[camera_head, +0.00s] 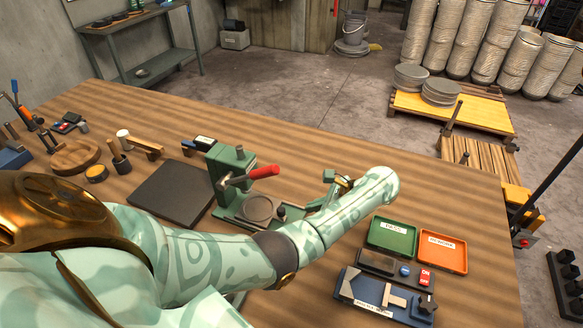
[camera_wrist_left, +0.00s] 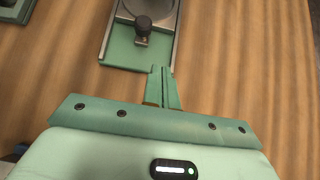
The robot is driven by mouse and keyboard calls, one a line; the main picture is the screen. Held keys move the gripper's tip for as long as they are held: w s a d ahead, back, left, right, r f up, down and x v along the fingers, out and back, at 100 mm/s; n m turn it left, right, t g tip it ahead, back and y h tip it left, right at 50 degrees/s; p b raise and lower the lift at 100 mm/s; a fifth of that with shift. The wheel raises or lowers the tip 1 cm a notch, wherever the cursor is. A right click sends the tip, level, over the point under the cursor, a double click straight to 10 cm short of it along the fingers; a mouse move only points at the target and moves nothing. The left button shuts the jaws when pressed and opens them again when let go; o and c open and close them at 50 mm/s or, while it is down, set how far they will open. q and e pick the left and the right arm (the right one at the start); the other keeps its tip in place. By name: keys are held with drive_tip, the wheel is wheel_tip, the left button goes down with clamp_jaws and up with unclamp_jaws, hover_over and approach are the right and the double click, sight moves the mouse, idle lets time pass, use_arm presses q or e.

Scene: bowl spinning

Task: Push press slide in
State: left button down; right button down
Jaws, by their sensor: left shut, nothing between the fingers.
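The green press (camera_head: 222,172) with a red-handled lever (camera_head: 262,171) stands on the wooden table. Its slide, carrying a round metal dish (camera_head: 258,207) and a dark knob (camera_head: 282,211), sticks out to the right of the press body. In the left wrist view, the slide's green end plate (camera_wrist_left: 122,54) and knob (camera_wrist_left: 143,26) show at the top. My left gripper (camera_head: 312,206) is shut and empty, with its fingertips (camera_wrist_left: 160,72) close to the slide's outer end. I cannot tell whether they touch. My forearm hides part of the press base. My right gripper is out of view.
A green tray (camera_head: 392,237) and an orange tray (camera_head: 443,251) lie to the right, with a blue gauge tray (camera_head: 385,298) in front of them. A dark mat (camera_head: 171,190) and a wooden mallet (camera_head: 140,143) lie left of the press.

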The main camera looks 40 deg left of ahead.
sight(273, 202)
use_arm(q)
drive_tip(key=x, duration=0.4)
drive_tip(key=shift+f+b, duration=0.1)
drive_tip(key=shift+b, duration=0.3)
drive_tip(key=a, duration=0.2)
drive_tip(key=s+a+p, duration=0.1)
drive_tip(key=a, duration=0.1)
drive_tip(key=shift+s, duration=0.2)
drive_tip(key=shift+w+a+f+b, duration=0.15)
drive_tip(key=shift+a+b, duration=0.05)
drive_tip(key=shift+b, duration=0.4)
drive_tip(key=shift+a+b, duration=0.35)
drive_tip(key=shift+s+a+b, duration=0.4)
drive_tip(key=shift+s+a, duration=0.15)
drive_tip(key=shift+a, duration=0.35)
drive_tip(key=shift+s+a, duration=0.15)
drive_tip(key=shift+a, duration=0.15)
